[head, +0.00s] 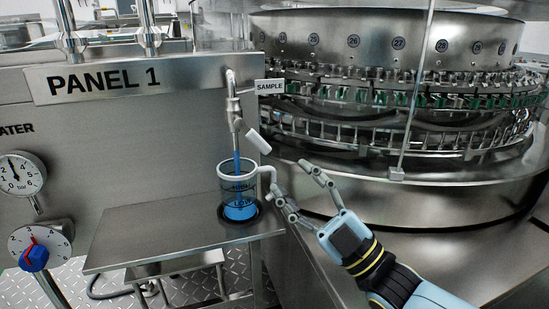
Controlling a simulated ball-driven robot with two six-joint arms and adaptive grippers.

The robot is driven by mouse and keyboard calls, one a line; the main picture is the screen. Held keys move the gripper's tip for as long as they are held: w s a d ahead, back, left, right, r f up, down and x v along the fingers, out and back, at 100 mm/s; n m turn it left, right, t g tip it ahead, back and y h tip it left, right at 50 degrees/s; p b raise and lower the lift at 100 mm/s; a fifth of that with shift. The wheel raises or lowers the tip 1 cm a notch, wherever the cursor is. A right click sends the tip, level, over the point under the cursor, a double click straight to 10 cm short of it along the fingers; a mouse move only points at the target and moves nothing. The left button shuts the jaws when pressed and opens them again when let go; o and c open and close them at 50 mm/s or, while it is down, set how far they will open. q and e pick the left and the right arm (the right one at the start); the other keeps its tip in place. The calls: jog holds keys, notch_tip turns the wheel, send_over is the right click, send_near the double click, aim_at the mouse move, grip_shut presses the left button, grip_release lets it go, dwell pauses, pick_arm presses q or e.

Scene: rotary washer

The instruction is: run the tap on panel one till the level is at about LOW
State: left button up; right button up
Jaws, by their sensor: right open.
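The sample tap (235,112) stands on the front of panel one (108,80), with a SAMPLE tag (269,87) beside it. A white lever (258,142) sticks out to the right below the tap body. A blue stream (237,161) runs from the spout down into a clear jug (223,187) with a white rim. Blue liquid (240,211) fills the jug's lower part; dark lines mark its wall, but I cannot read any labels. My right gripper (291,178) is open and empty, just right of the jug's handle (270,178) and below the lever. My left gripper is out of view.
The jug stands on a dark round mat (254,218) on a metal shelf (140,240). A pressure gauge (20,173) and a blue-red dial knob (34,258) are at the left. The large rotary washer (390,50) with numbered stations fills the right, behind a clear guard.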

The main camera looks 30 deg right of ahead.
jog(key=shift+v, duration=1.45)
dwell(6.5)
